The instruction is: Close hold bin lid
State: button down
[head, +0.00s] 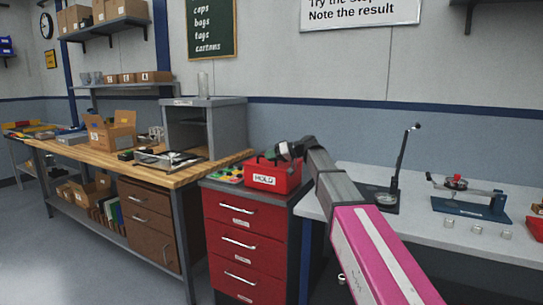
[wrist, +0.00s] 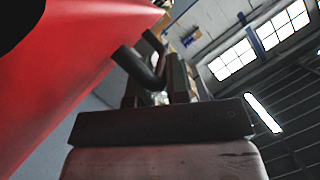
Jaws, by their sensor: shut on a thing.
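The red hold bin (head: 273,180) stands on top of the red drawer cabinet, with a white HOLD label on its front. My gripper (head: 284,153) is at the bin's top, at the end of my pink and grey arm. In the wrist view, a large red surface, apparently the lid (wrist: 55,75), slants across the left. A dark curved handle (wrist: 136,68) juts from beside it into my gripper (wrist: 158,84), which is shut on it. My gripper and arm cover part of the bin's top, and I cannot tell exactly how far the lid is tilted.
The red drawer cabinet (head: 243,247) stands between a wooden workbench (head: 190,172) and a pale table (head: 430,240). Small coloured items (head: 229,174) lie left of the bin. A grey open cabinet (head: 204,128) stands behind left. A black stand (head: 397,165) and blue fixture (head: 470,208) are at right.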

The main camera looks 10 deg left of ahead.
jog(key=shift+s+f, duration=0.2)
jog(key=shift+s, duration=0.15)
jog(key=c, duration=1.2)
grip_release()
jog(key=shift+o, duration=0.2)
jog(key=shift+w+r, duration=0.1)
jog(key=shift+d, duration=0.25)
jog(key=v, duration=1)
jog(key=shift+d+r, duration=0.1)
